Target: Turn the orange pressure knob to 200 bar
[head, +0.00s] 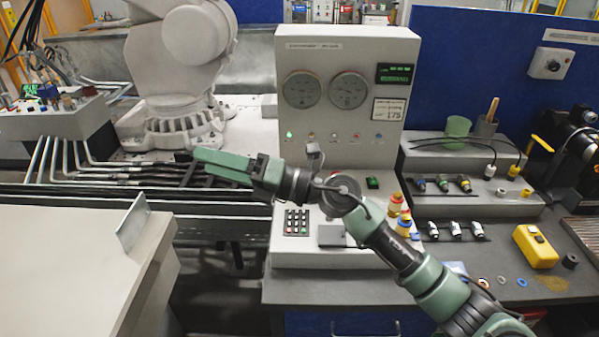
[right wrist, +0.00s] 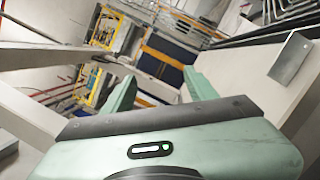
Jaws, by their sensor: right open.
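My right gripper (head: 200,162) points left, past the console's left edge, in front of the white robot's base. It is open and empty; its two green fingers stand apart in the right wrist view (right wrist: 159,80). My left gripper is not in view.
A keypad (head: 297,221) sits on the console's sloping front. A yellow box (head: 535,246) lies on the right bench. A grey cabinet (head: 75,262) stands at lower left. The white robot (head: 185,60) rises behind my gripper.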

